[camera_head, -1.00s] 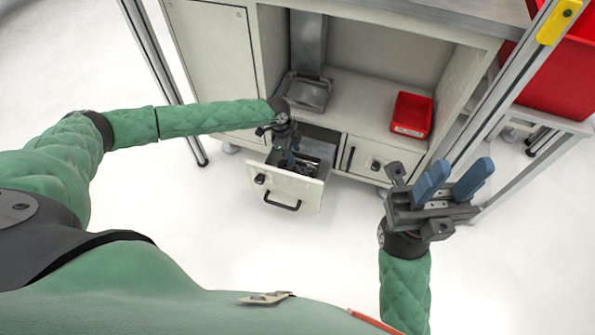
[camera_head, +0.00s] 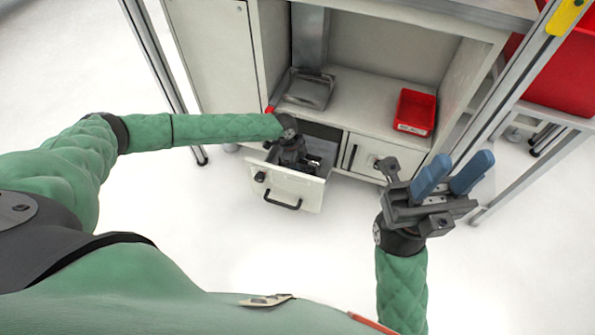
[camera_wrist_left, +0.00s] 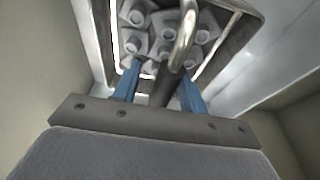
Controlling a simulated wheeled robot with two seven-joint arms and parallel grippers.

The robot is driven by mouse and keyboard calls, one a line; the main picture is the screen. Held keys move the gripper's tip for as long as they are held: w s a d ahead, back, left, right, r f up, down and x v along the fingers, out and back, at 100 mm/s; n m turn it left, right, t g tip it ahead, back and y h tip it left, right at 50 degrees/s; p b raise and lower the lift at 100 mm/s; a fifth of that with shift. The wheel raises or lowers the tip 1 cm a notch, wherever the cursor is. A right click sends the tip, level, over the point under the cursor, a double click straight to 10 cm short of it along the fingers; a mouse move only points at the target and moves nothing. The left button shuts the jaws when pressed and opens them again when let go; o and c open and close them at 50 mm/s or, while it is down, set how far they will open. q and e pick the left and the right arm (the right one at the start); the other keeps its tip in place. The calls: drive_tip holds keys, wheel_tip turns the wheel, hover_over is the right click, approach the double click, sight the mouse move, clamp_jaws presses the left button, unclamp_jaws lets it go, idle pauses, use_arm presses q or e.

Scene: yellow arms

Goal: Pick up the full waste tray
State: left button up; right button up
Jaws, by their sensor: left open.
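The waste tray (camera_wrist_left: 252,18) sits in the open drawer (camera_head: 284,189). In the left wrist view it has a dark rim and holds several grey knobbed parts (camera_wrist_left: 138,42). A shiny bent metal handle (camera_wrist_left: 186,42) rises over them. My left gripper (camera_wrist_left: 160,72) is open, its blue fingers apart, pointing into the tray area with the handle's near end between them in the picture. I cannot tell whether they touch it. In the head view my left wrist hides much of the tray. My right gripper (camera_head: 451,175) is open and empty at the right, away from the drawer.
A red bin (camera_head: 415,111) stands on the cabinet shelf, right of a grey metal chute (camera_head: 309,88). A closed drawer (camera_head: 373,157) is beside the open one. A metal frame post (camera_head: 490,100) stands at right. The floor in front is clear.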

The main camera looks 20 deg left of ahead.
use_arm(q)
drive_tip(key=shift+c, duration=0.2)
clamp_jaws()
drive_tip(key=shift+r, duration=0.1)
